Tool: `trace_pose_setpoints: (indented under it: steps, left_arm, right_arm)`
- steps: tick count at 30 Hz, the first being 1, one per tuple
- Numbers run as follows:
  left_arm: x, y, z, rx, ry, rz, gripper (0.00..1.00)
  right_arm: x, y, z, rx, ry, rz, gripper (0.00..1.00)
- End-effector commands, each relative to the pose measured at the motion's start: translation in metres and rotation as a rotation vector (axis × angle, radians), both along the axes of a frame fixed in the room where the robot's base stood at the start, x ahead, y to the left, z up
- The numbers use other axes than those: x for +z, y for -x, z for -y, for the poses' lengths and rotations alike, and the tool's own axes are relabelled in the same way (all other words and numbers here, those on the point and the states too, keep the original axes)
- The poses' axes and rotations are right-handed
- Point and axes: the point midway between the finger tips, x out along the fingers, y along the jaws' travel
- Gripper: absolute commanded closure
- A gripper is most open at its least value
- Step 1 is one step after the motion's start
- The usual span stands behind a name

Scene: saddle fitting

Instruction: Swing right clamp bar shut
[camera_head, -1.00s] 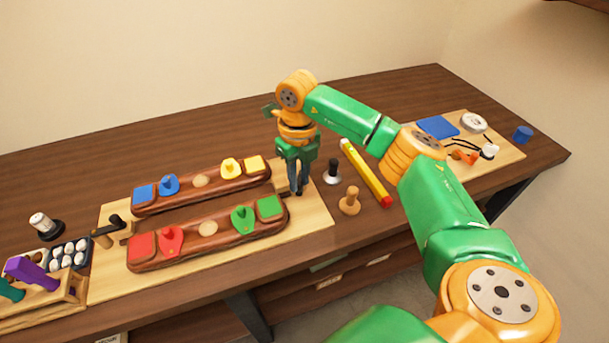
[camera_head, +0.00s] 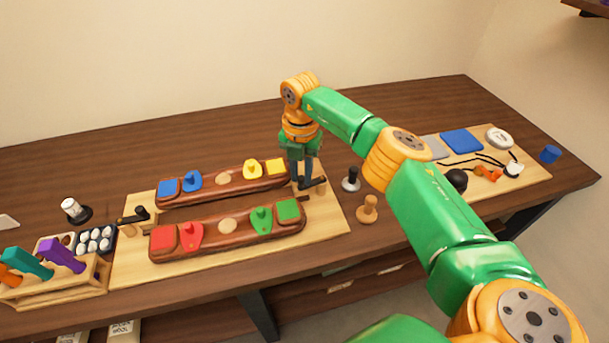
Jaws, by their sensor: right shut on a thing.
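The right clamp bar (camera_head: 316,184) is at the right end of the wooden board (camera_head: 330,222), a small dark piece mostly hidden behind my fingers. My right gripper (camera_head: 303,184) points down over it, fingers shut on the bar. Two dark wooden rails lie on the board. The back rail (camera_head: 207,193) carries blue and yellow blocks and knobs. The front rail (camera_head: 208,236) carries red and green ones. The left clamp bar (camera_head: 133,217) is dark and sits at the left ends of the rails. My left gripper is out of view.
A black-knobbed stamp (camera_head: 351,180) and a wooden peg (camera_head: 368,210) stand just right of the board. A rack with coloured handles (camera_head: 60,278) is at left front. A tray of white balls (camera_head: 95,240) is behind it. My right arm crosses the right side.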

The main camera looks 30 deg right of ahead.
Motion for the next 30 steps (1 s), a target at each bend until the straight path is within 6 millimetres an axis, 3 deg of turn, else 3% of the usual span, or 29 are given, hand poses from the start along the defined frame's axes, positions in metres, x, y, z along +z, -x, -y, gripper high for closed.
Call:
trace_pose_setpoints:
  steps: [12, 29, 30]
  left_arm:
    - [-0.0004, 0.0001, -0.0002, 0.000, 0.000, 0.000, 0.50]
    - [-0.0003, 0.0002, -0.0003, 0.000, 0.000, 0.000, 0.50]
    - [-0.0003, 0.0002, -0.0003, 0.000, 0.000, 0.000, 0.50]
  right_arm:
    - [0.0002, -0.0096, 0.0014, -0.175, 0.001, 0.001, 1.00]
    - [0.0006, -0.0114, 0.0022, -0.201, 0.000, 0.003, 1.00]
    - [0.0006, -0.0115, 0.0023, -0.201, 0.000, 0.003, 0.67]
